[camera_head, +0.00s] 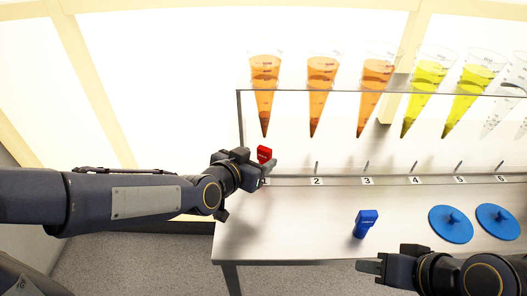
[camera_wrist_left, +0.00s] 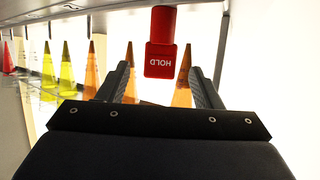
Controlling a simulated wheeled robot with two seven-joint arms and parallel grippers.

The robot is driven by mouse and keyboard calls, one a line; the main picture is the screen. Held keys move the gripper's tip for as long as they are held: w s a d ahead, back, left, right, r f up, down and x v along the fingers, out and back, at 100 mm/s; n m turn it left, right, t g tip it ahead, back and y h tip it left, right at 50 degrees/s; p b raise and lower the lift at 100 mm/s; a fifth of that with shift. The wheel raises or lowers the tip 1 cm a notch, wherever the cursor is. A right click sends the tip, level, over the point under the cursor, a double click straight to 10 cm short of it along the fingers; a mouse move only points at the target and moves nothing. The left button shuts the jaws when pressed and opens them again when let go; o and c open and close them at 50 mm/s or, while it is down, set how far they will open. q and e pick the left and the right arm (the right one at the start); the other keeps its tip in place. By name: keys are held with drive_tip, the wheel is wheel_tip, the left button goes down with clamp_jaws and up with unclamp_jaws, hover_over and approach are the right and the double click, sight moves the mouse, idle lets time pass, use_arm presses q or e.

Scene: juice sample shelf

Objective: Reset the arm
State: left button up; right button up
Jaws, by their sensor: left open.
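My left arm reaches in from the left in the head view. My left gripper (camera_head: 258,170) is at the table's left side, by the label 1. In the left wrist view its two fingers (camera_wrist_left: 163,78) are spread apart with nothing between them.
A rack (camera_head: 238,120) holds orange, yellow and clear cones above labels. A blue block (camera_head: 366,222) stands on the white table (camera_head: 300,235), left of two blue discs (camera_head: 451,224) (camera_head: 498,221). The table's left front area is clear.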

use_arm(q)
drive_tip(key=shift+v, duration=0.8)
drive_tip(key=s+a+f+n+g+y, duration=0.1)
drive_tip(key=s+a+n+g, duration=0.25)
drive_tip(key=s+a, duration=0.65)
drive_tip(key=s+a+f+n+g+y, duration=0.2)
drive_tip(key=s+a+n, duration=0.2)
drive_tip(key=s+a, duration=0.65)
drive_tip(key=s+d+r+p, duration=0.1)
drive_tip(key=r+p, duration=0.9)
drive_tip(key=s+d+r+p, duration=0.1)
drive_tip(key=s+r+p, duration=0.1)
drive_tip(key=r+p, duration=0.8)
drive_tip(key=shift+d+r+g+p, duration=0.35)
drive_tip(key=shift+r+p, duration=0.05)
drive_tip(key=shift+p, duration=0.25)
